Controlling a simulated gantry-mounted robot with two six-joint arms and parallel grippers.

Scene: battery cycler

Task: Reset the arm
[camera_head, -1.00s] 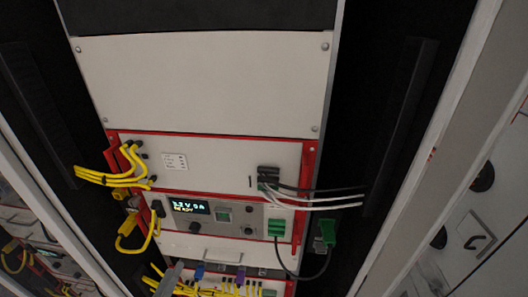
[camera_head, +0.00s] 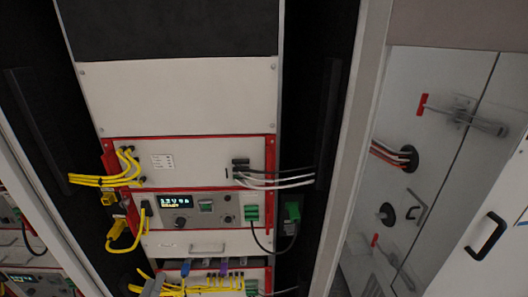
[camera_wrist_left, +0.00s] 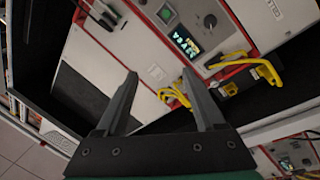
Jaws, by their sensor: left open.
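My left gripper (camera_wrist_left: 160,73) shows in the left wrist view with its two dark fingers spread apart and nothing between them. It faces the battery cycler rack, which looks strongly tilted in that view. In the head view only a small grey part of the left gripper (camera_head: 153,286) shows at the bottom edge, near the yellow cables of the lower unit. The cycler unit (camera_head: 228,232) has a red frame and a lit display (camera_head: 175,201). My right gripper is in neither view.
Yellow cables (camera_head: 100,181) loop out at the unit's left side. White and black cables (camera_head: 285,183) run out at its right, above a green connector (camera_head: 292,210). A pale frame post (camera_head: 352,130) stands right of the rack. Cabinet doors with a black handle (camera_head: 487,236) are farther right.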

